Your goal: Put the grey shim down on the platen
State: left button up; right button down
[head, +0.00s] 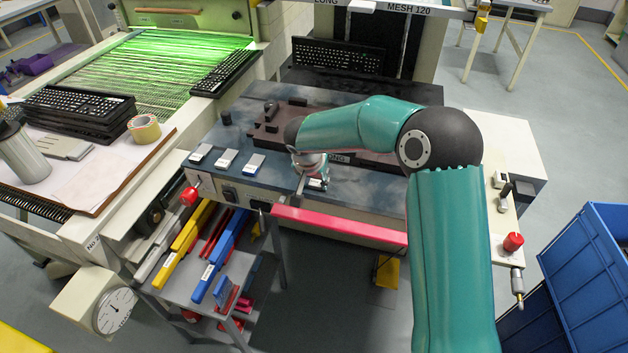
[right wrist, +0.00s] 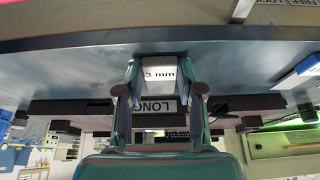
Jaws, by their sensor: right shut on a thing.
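The grey shim (right wrist: 160,72), labelled "3 mm", sits between the fingertips of my right gripper (right wrist: 160,88) in the right wrist view. My right gripper (head: 311,178) is shut on it near the front edge of the platen in the head view. The shim shows there only as a small pale piece (head: 318,184), mostly covered by the gripper. The dark blue-grey platen (head: 275,184) lies under the gripper; its surface also shows in the right wrist view (right wrist: 75,65). I cannot tell whether the shim touches the platen. My left gripper is not in view.
A brown fixture (head: 270,131) with a "LONG" plate (right wrist: 155,106) lies behind the gripper. A red-pink bar (head: 340,227) runs along the front. Blue crates (head: 590,270) stand at right.

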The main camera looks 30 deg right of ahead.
jog(key=c, duration=0.7)
grip_release()
jog(key=b+v, duration=0.1)
jog(key=v, duration=1.1)
